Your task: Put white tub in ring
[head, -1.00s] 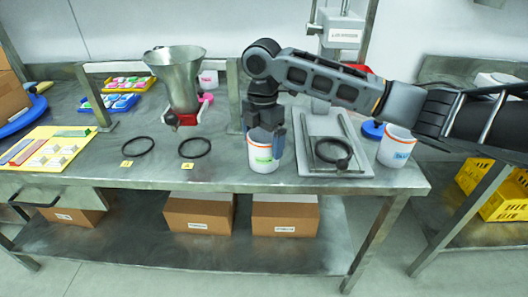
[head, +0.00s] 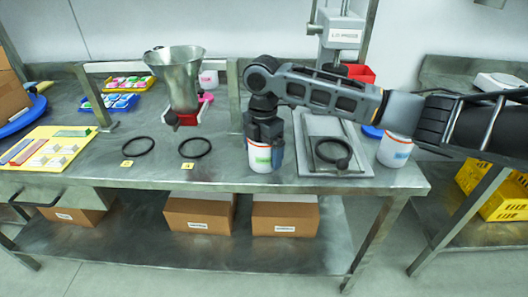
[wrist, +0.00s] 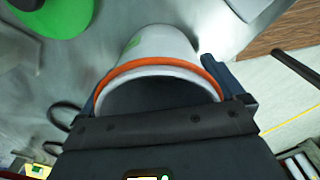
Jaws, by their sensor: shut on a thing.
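A white tub (head: 260,163) with a green label stands upright at the front of the metal bench. Another white tub (head: 395,156) with a blue label stands at the right.
A grey tray (head: 310,169) with a dark round piece (head: 333,160) on it lies just right of the held tub. A metal funnel (head: 176,75) stands behind the rings. A yellow board (head: 25,163) lies at the far left. Bench between rings and tub is clear.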

